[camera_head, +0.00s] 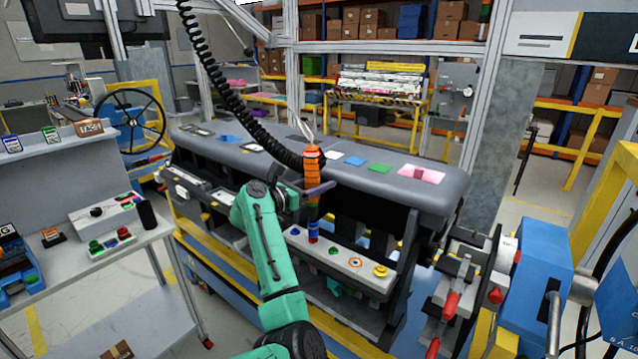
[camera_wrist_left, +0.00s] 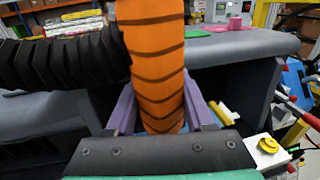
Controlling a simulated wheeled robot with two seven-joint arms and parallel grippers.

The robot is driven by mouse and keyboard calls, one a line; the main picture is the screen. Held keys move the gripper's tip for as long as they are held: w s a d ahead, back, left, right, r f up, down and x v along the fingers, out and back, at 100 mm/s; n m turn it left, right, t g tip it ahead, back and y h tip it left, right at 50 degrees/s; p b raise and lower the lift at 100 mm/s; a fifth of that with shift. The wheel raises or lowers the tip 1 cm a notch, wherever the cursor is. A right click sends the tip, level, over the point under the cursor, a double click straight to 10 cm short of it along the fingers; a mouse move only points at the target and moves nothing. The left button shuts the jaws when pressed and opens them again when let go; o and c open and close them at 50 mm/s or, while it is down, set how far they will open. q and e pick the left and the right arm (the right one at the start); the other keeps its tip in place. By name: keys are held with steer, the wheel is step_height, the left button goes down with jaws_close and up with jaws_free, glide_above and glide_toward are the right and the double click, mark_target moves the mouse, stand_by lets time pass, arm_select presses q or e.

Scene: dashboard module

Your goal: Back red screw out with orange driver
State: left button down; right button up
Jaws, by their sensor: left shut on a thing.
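The orange driver (camera_head: 313,163) stands upright, hanging from a black coiled cable. Its lower end (camera_head: 312,232), with blue and red bands, is over the pale panel strip (camera_head: 345,261) on the dashboard module. My left gripper (camera_head: 315,190), with purple fingers, is shut around the driver's lower orange part. In the left wrist view the orange driver (camera_wrist_left: 157,65) fills the middle between the fingers (camera_wrist_left: 160,115). The strip carries blue, green, red-ringed and yellow heads. I cannot tell which head is the red screw, or whether the driver tip touches one. My right gripper is not in view.
The grey dashboard module (camera_head: 420,190) has coloured cards on top. A blue fixture with red handles (camera_head: 535,275) stands close at the right. A side bench (camera_head: 60,250) with small boxes is at the left. The black coiled cable (camera_head: 215,75) runs to the upper left.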

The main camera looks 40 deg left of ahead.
arm_select(q)
steer(key=shift+f, duration=0.8)
stand_by(1.2)
steer(key=shift+s+d+f, duration=0.1)
steer(key=shift+d+f, duration=0.05)
stand_by(0.4)
step_height(320, 180, up, 6)
steer(key=p, duration=0.7)
steer(key=shift+r, duration=0.2)
steer(key=shift+f, duration=0.1)
